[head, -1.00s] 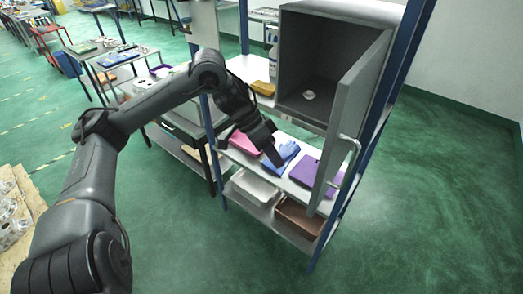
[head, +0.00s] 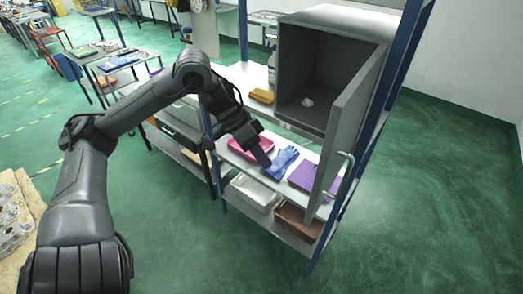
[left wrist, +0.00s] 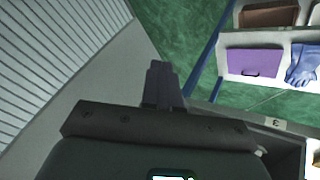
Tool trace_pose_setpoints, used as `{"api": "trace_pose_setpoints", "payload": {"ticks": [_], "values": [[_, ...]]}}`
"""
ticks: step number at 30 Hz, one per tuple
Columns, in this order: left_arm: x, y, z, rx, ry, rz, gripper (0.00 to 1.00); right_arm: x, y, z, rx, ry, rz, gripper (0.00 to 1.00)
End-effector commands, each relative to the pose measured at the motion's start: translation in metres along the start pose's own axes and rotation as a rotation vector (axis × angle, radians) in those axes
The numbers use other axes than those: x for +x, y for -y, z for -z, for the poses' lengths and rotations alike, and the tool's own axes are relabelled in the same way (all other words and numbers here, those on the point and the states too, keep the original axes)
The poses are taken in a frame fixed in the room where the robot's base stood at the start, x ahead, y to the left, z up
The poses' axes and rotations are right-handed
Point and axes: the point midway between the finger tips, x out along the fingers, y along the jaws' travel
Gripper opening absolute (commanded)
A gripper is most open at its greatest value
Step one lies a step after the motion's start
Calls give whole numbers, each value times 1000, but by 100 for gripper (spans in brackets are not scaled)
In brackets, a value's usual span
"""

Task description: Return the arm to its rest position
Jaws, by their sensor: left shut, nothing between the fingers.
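My left arm comes in from the left in the head view. Its gripper (head: 263,159) is shut and empty, in front of the shelf rack, over the board that holds a pink tray (head: 250,147) and blue gloves (head: 281,163). In the left wrist view the shut fingers (left wrist: 162,82) point up the picture with nothing between them. The blue gloves (left wrist: 303,66) and a purple folder-like item (left wrist: 255,62) lie at upper right there, apart from the fingers. My right gripper is not in view.
A grey cabinet (head: 333,33) stands on the rack with its door (head: 350,120) open and a small white object (head: 307,102) inside. A yellow item (head: 262,96) lies beside it. A white bin (head: 254,191) and a brown bin (head: 298,220) sit below. Green floor at right is clear.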

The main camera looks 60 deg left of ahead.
Motion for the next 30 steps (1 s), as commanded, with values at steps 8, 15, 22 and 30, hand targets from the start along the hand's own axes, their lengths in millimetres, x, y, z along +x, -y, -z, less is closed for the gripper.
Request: {"api": "trace_pose_setpoints", "payload": {"ticks": [8, 15, 22, 30], "values": [[-4, 1, -3, -15, -8, -8, 0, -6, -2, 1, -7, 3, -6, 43], [35, 13, -58, -173, -4, -139, 0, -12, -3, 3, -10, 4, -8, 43], [140, -16, -115, -298, -123, -298, 0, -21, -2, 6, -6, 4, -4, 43], [247, -89, -111, -251, -449, -162, 0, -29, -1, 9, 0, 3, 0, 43]]}}
